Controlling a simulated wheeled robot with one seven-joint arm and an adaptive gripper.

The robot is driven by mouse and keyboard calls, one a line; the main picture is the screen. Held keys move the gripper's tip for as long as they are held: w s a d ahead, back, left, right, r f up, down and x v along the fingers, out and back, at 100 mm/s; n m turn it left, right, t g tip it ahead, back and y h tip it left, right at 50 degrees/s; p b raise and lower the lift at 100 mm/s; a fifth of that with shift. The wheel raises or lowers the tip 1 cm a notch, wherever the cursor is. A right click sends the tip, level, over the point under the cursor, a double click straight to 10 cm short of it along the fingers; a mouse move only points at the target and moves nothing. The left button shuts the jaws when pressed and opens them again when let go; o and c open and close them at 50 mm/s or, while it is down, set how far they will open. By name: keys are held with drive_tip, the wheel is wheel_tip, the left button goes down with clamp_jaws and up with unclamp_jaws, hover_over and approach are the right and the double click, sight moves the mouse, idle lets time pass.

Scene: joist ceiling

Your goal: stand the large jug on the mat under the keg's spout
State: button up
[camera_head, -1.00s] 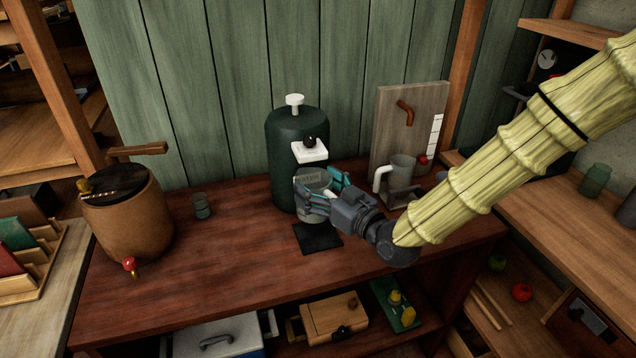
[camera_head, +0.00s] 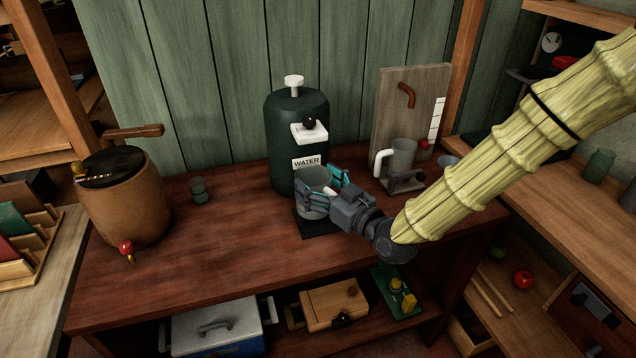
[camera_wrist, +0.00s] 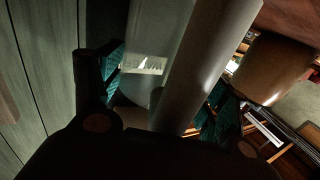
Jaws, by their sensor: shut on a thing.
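My gripper (camera_head: 328,188) is shut on a grey jug (camera_head: 311,209), with its fingers at the side of the jug where a pale handle shows. The jug is upright in front of the dark green keg (camera_head: 284,150), which has a WATER label and a white spout block (camera_head: 310,133) with a black knob. The jug is over the black mat (camera_head: 318,229); I cannot tell whether its base touches. In the wrist view, a pale cylinder (camera_wrist: 208,65), probably the handle, runs between the teal finger pads. The label (camera_wrist: 145,65) shows behind it.
A brown barrel (camera_head: 128,205) with a red tap stands at the left, near a small glass (camera_head: 198,190). A second grey jug (camera_head: 401,158) with a pale handle stands by an upright board (camera_head: 407,105) to the right. The front left of the table is clear.

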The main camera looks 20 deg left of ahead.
drive_tip(key=shift+f+b, duration=0.4)
drive_tip(key=shift+f, duration=0.2)
drive_tip(key=o, duration=1.4)
drive_tip(key=v, duration=1.2)
